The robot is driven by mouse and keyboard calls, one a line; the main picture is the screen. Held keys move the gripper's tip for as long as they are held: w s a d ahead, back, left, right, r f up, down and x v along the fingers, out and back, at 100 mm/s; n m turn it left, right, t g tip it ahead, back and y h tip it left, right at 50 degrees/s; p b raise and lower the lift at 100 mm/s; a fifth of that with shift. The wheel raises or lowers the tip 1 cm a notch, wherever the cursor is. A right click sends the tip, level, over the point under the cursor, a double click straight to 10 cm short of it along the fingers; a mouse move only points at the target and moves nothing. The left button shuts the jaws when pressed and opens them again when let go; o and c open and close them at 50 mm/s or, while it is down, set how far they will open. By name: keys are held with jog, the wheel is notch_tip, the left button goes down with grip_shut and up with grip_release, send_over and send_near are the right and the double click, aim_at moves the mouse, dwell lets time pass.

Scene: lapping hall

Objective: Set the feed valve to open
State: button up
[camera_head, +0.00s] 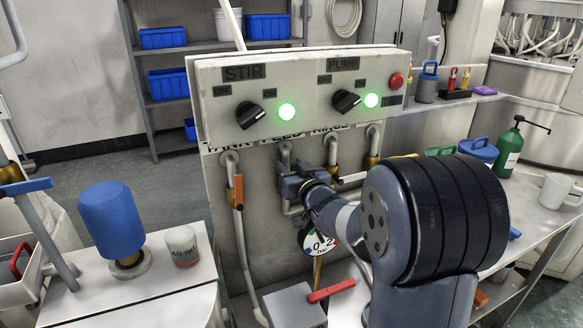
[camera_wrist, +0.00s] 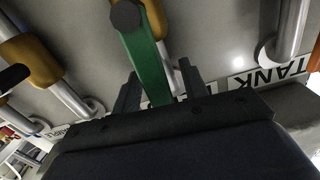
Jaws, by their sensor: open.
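The feed valve's green lever (camera_wrist: 148,62) shows in the wrist view, with a dark round pivot cap at its top end. It lies roughly along its pipe; its exact angle is hard to tell. My gripper (camera_wrist: 158,70) is open, with one finger on each side of the lever. I cannot tell whether either finger touches it. The lever's lower end is hidden behind my gripper body. In the head view my gripper (camera_head: 291,183) is at the second pipe from the left, below the label strip (camera_head: 262,142), and covers that valve.
The tank valve's orange lever (camera_head: 238,191) hangs upright to the left. Above is a control box (camera_head: 213,85) with two black knobs and lit green lamps. A gauge (camera_head: 318,243) and a grey box (camera_head: 292,305) are below.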

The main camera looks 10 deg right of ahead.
jog(key=s+d+b, duration=0.1)
jog(key=s+d, duration=0.1)
jog(key=s, duration=0.8)
jog(key=shift+s, duration=0.35)
jog(key=shift+w, duration=0.1)
jog(key=w, duration=0.3)
jog(key=w+a, duration=0.1)
jog(key=w, duration=0.3)
jog(key=w+a+p, duration=0.1)
jog(key=w, duration=0.2)
jog(key=shift+w, duration=0.35)
jog(key=shift+s+d+m+p, duration=0.1)
jog(key=shift+d+m+p, duration=0.15)
jog(key=shift+p, duration=0.45)
jog(key=shift+a+f+b, duration=0.15)
jog(key=shift+b, duration=0.3)
